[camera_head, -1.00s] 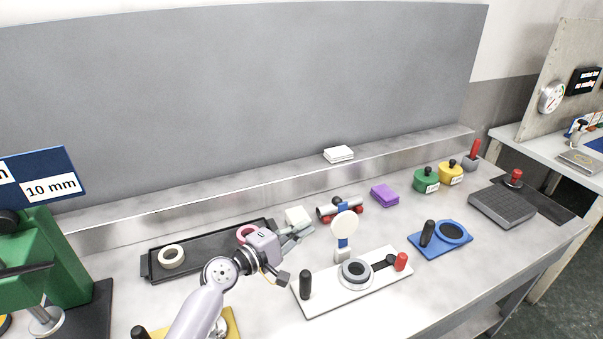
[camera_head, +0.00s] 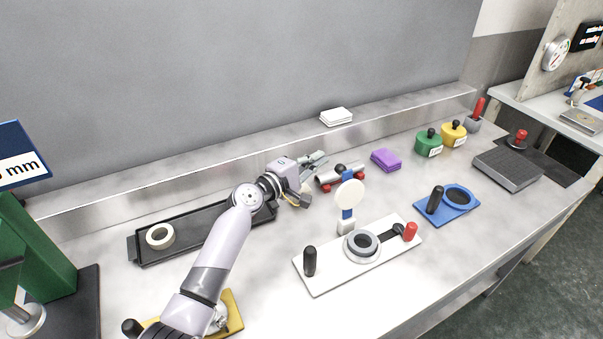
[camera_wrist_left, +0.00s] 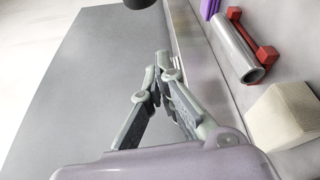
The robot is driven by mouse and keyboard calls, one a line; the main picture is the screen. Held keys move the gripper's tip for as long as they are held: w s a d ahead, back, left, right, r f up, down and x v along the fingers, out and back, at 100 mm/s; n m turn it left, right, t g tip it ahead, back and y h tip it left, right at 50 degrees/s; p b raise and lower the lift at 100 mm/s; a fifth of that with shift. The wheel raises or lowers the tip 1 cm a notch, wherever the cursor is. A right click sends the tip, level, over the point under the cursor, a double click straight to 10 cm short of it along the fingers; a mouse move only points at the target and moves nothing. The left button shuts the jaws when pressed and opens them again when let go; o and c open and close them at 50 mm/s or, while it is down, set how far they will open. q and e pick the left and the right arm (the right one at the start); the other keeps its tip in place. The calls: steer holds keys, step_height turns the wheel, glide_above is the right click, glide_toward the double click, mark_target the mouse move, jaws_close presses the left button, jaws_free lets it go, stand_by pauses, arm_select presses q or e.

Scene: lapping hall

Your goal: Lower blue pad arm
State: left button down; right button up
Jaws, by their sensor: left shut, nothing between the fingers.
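The upright blue arm (camera_head: 348,214) carries a round cream pad (camera_head: 350,194) and rises from a grey block (camera_head: 346,227) at the back of a white plate (camera_head: 325,270). The plate also bears a grey ring with a dark centre (camera_head: 362,245), a black handle (camera_head: 309,261) and a red knob (camera_head: 411,231). The pad stands up behind the ring, not over it. My left gripper (camera_head: 318,160) is shut and empty, behind and left of the pad, near the roller. The left wrist view shows its fingers (camera_wrist_left: 160,75) together. My right gripper is not in view.
A roller on red supports (camera_head: 341,178) lies close to my left gripper; it also shows in the left wrist view (camera_wrist_left: 238,50) beside a cream block (camera_wrist_left: 284,116). A blue plate with a black handle (camera_head: 460,214) stands right. A black tray (camera_head: 200,226) lies behind my arm.

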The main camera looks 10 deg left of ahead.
arm_select(q)
steer(key=s+d+p, duration=0.1)
steer(key=p, duration=0.1)
steer(key=s+d+p, duration=0.1)
steer(key=s+p, duration=0.1)
steer(key=shift+s+d+r, duration=0.15)
steer(key=shift+d+r, duration=0.05)
steer(key=shift+r, duration=0.2)
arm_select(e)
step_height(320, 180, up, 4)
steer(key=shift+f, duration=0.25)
arm_select(q)
steer(key=shift+s, duration=0.1)
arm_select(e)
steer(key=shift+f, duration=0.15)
